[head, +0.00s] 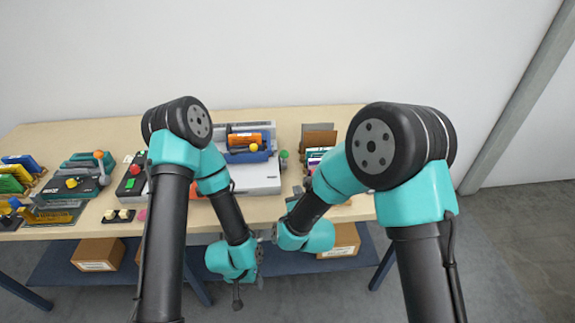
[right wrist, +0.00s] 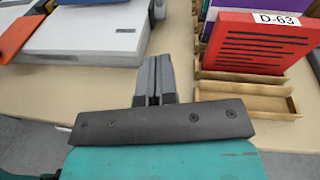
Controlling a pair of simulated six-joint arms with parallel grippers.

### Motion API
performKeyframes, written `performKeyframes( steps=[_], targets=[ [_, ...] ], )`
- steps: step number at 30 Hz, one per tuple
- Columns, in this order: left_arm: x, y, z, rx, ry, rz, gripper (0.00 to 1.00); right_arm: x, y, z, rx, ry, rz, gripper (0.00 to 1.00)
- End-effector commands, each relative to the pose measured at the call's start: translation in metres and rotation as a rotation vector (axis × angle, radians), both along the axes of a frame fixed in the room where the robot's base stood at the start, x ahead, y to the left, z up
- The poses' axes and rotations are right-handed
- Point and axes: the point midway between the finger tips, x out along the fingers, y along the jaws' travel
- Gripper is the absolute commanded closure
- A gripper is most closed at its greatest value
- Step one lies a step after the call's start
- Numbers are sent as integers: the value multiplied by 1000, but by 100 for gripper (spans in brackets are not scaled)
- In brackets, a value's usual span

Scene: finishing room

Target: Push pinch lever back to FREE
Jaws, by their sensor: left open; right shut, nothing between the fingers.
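The grey-and-white machine (head: 255,178) stands at the middle of the table, with an orange roll (head: 245,139), a yellow knob (head: 253,147) and a green knob (head: 283,154). Another lever with an orange knob (head: 99,154) rises from a teal-and-black device further left. No FREE marking is legible, so I cannot tell which is the pinch lever. My right gripper (right wrist: 152,80) is shut and empty near the table's front edge, between machine and rack. My left gripper (head: 237,296) is open, low in front of the table, its fingers hard to make out.
Wooden racks (right wrist: 247,100) with a red D-63 folder (right wrist: 258,42) stand right of my right gripper. A black device with a red button (head: 135,169) sits left of the machine. Cardboard boxes (head: 98,254) rest on the lower shelf. My arms cover part of the table.

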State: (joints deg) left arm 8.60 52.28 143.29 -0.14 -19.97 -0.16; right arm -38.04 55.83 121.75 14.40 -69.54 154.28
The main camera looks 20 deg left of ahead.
Motion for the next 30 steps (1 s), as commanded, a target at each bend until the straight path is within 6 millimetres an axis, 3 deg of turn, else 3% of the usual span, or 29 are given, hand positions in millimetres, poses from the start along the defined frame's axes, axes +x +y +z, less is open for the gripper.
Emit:
performKeyframes(
  steps=[18,30],
  targets=[
    [0,0,0,0,0,0,57,81,43,-15,2,-2,-2,100],
    [0,0,0,0,0,0,57,108,62,8,0,-1,0,100]
  ],
)
